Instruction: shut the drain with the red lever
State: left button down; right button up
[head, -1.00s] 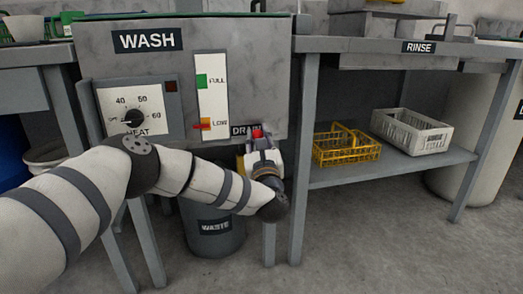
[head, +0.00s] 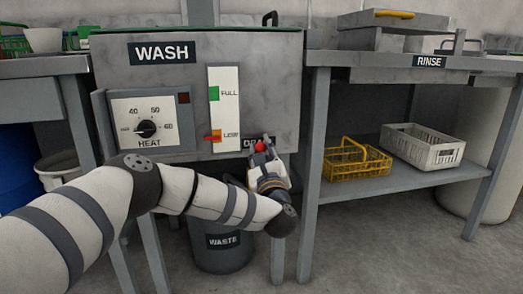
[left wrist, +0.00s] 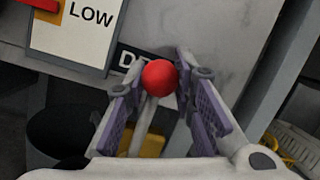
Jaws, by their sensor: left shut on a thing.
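The red lever is a red ball knob (head: 260,147) on a thin pale rod (left wrist: 143,128), below the wash tank's DRAIN label. My left gripper (head: 264,160) reaches the lever from the front. In the left wrist view, its two purple-padded fingers (left wrist: 160,100) stand either side of the knob and rod, shut on the lever. The knob covers part of the DRAIN label (left wrist: 128,62). The drain valve behind the fingers is mostly hidden. My right gripper is not in view.
The wash tank (head: 240,60) carries a heat dial (head: 146,128) and a level gauge (head: 213,115). A waste bin (head: 222,256) stands below. Table legs (head: 311,180) stand right of my gripper. A yellow basket (head: 345,168) and a white crate (head: 422,150) sit on the right shelf.

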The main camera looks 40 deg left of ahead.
pick_arm(q)
jog(key=c, duration=1.3)
grip_release()
jog(key=v, duration=1.2)
jog(key=shift+s, duration=0.1)
